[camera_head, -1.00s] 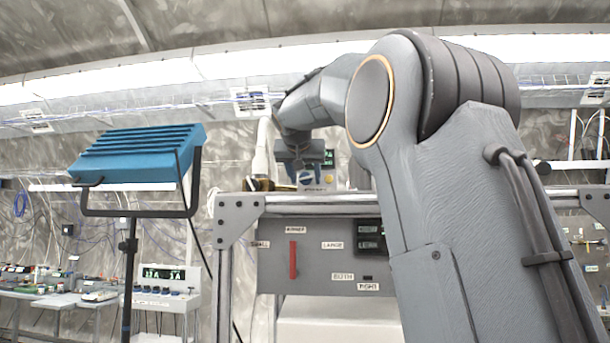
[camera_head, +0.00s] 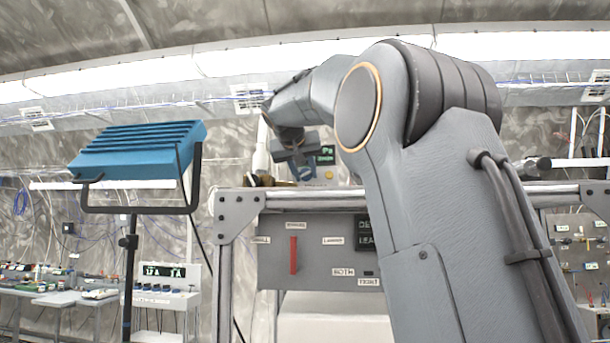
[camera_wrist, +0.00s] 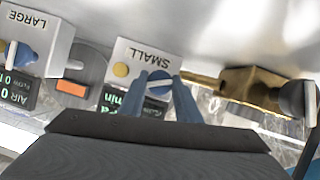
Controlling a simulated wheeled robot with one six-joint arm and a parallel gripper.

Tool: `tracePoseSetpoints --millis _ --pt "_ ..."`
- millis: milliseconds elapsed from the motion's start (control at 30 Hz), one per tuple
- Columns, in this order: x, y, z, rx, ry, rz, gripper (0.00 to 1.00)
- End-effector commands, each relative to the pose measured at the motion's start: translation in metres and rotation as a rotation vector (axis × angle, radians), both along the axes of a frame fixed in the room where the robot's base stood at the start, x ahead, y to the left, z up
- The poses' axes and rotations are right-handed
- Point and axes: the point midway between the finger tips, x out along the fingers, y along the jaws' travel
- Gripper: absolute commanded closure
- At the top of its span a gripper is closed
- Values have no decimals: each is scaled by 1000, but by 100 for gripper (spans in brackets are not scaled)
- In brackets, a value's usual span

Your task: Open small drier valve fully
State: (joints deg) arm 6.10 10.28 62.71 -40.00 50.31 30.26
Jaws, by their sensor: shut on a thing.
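The small drier box (camera_wrist: 128,62), labelled SMALL, shows upside down in the middle of the wrist view, with a yellow button and a partly covered green display. Its valve knob (camera_wrist: 159,86) is round and blue with a white bar. My gripper (camera_wrist: 160,80) has its two blue fingers on either side of this knob, shut on it. In the head view my gripper (camera_head: 300,172) is tilted above the bench frame, and the knob is hidden there.
In the wrist view, the box labelled LARGE (camera_wrist: 38,38) stands left and a brass fitting (camera_wrist: 255,88) right, close to my fingers. In the head view, a panel with a red handle (camera_head: 293,255) hangs below the bench rail, and a blue lamp (camera_head: 140,153) stands left.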

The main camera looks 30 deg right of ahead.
Motion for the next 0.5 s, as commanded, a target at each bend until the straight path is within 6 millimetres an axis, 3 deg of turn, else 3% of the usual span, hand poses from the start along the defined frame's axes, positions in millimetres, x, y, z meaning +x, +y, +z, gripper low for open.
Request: tracePoseSetpoints --millis 500 --pt "2 3 -2 -404 271 1 92"
